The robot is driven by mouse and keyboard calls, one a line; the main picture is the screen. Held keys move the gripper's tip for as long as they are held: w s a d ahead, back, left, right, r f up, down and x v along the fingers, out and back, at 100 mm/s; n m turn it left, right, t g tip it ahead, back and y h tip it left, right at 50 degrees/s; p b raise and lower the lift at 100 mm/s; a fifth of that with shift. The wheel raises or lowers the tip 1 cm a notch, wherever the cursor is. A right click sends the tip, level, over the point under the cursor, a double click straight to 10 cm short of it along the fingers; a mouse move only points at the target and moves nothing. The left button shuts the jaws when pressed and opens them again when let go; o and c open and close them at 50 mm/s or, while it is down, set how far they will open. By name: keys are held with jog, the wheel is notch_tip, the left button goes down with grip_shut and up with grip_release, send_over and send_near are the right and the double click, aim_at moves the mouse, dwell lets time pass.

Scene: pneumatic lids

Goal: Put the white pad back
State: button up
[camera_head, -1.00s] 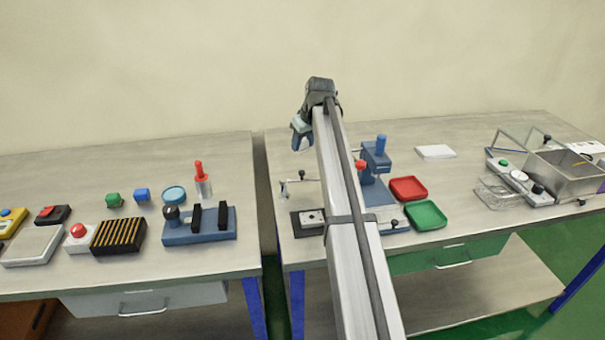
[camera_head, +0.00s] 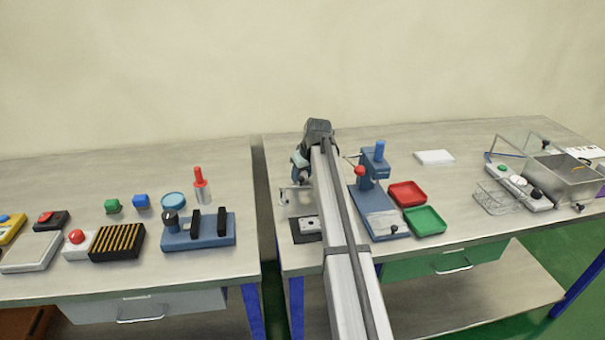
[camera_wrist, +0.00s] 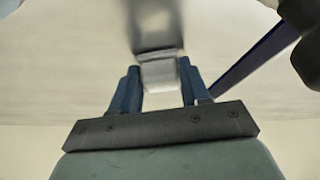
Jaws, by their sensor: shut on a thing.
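My gripper (camera_head: 299,167) is low over the left end of the right table, above a small fixture with a clear upright plate (camera_head: 299,201) and a dark base. In the wrist view, the blue fingers of my gripper (camera_wrist: 159,84) are shut on a small pale block (camera_wrist: 160,72). Its face is whitish, and a blurred grey metal shape stands just beyond it. I cannot tell whether they touch, or whether this block is the white pad. A flat white slab (camera_head: 434,157) lies alone on the table at the back right.
A blue press (camera_head: 371,170) stands just right of my arm, with a red tray (camera_head: 407,194) and a green tray (camera_head: 426,220) beside it. A metal box (camera_head: 567,178) with a raised clear lid stands far right. A gap separates the two tables.

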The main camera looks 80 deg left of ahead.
jog(key=shift+f, duration=0.2)
jog(key=o, duration=1)
jog(key=v, duration=1.2)
jog(key=shift+r, duration=0.2)
